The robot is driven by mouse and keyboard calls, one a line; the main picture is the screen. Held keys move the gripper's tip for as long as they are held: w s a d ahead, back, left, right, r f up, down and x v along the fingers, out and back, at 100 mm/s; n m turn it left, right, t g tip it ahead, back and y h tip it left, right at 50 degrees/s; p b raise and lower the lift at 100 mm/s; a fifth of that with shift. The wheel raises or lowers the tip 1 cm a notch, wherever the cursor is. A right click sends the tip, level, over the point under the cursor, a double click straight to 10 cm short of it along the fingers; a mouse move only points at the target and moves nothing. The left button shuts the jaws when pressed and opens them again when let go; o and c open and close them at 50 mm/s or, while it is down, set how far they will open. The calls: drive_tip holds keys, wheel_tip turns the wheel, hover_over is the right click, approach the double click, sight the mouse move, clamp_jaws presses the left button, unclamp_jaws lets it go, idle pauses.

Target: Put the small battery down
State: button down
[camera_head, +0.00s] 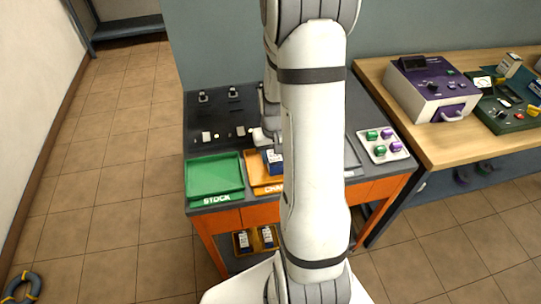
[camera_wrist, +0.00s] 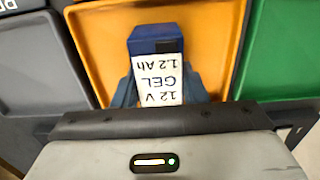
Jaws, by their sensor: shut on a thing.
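The small battery (camera_wrist: 160,80) is a blue block with a white label reading 12 V GEL 1.2 Ah, upside down in the wrist view. My gripper (camera_wrist: 158,93) is shut on it, with a finger on each side. The battery is over the orange tray (camera_wrist: 92,48); I cannot tell whether it touches the tray floor. In the head view the battery (camera_head: 274,162) shows at the orange tray (camera_head: 262,181), partly hidden by my arm, which also covers much of that tray.
A green STOCK tray (camera_head: 214,176) lies left of the orange one, and a grey tray (camera_head: 352,155) lies right. A pale plate with green and purple knobs (camera_head: 383,145) is further right. Small switches (camera_head: 206,137) stand behind the trays. A wooden bench (camera_head: 448,140) with instruments adjoins at right.

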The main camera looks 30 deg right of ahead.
drive_tip(key=c, duration=0.9)
unclamp_jaws()
drive_tip(key=shift+f, duration=0.1)
drive_tip(key=shift+o, duration=0.2)
wheel_tip(320, 180, up, 11)
drive_tip(key=s+a+r+n+t, duration=0.3)
drive_tip(key=s+a+r, duration=0.7)
drive_tip(key=s+a, duration=0.3)
drive_tip(key=shift+a+r, duration=0.3)
drive_tip(key=shift+r, duration=0.1)
drive_tip(key=shift+s, duration=0.15)
